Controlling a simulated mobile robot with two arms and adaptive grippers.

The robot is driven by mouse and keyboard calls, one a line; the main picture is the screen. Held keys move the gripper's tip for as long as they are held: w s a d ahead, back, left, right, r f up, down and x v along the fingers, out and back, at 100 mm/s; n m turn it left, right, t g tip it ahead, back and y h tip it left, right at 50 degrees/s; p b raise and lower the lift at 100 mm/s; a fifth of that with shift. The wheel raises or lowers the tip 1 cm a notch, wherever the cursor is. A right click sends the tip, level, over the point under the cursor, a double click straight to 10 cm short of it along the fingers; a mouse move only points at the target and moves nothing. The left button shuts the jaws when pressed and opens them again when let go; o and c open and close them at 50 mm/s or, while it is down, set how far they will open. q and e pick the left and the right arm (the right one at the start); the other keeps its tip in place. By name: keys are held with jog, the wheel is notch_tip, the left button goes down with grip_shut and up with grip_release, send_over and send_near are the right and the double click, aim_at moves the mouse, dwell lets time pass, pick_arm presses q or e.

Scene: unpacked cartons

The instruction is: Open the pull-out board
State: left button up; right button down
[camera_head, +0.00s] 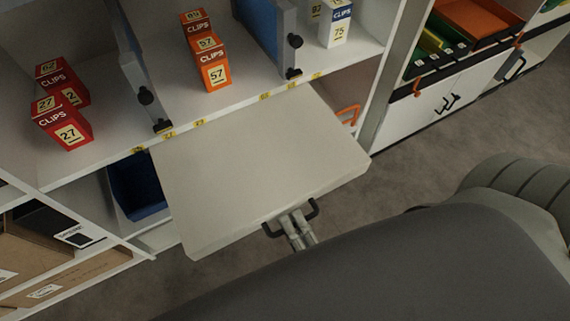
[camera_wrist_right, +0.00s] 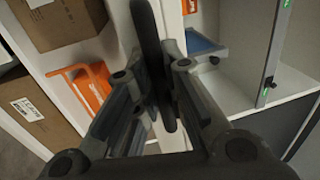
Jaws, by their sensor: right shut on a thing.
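The pull-out board (camera_head: 255,165) is a flat pale panel. In the head view it sticks out from under the shelf that holds the clip boxes. Its black bar handle (camera_head: 312,209) is on the front edge. My right gripper (camera_head: 292,218) is at that handle, shut on it. In the right wrist view the gripper's fingers (camera_wrist_right: 158,95) close around the dark upright bar of the handle (camera_wrist_right: 150,45). My left gripper is in neither view.
Red clip boxes (camera_head: 68,127) and orange clip boxes (camera_head: 211,66) stand on the shelf above, between dividers with black knobs. A blue bin (camera_head: 137,187) sits below, left of the board. Cardboard cartons (camera_head: 30,250) fill the lower left. Grey floor (camera_head: 425,165) is free at right.

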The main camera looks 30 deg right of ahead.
jog(key=shift+s, duration=0.3)
jog(key=c, duration=1.5)
grip_release()
jog(key=s, duration=0.4)
jog(key=s+f, duration=0.1)
jog(key=s, duration=0.3)
jog(key=s+f, duration=0.1)
jog(key=s, duration=0.2)
jog(key=shift+s+d+f, duration=0.15)
jog(key=shift+s+d, duration=0.05)
jog(key=shift+s, duration=0.2)
